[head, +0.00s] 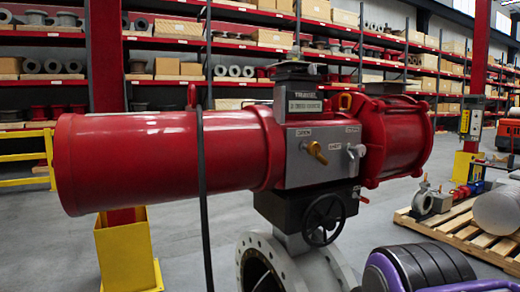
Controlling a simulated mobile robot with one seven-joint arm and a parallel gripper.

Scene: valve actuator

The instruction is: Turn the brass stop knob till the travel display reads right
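The brass stop knob (316,151) sticks out from the front of the grey central housing (298,172) of a large red valve actuator (165,155). A small label is beside the knob, but its lettering is too small to read for sure. The travel display (305,106) is a small panel on top of the housing, under a dark sign reading "TRAVEL". Its reading is too small to make out. A silver knob (355,158) sits to the right of the brass one.
A black handwheel (325,218) and a grey flanged valve body (268,262) are below the housing. A dark vertical line (203,200) crosses in front of the red cylinder. A pallet (470,238) with parts stands at the right. Shelves fill the back.

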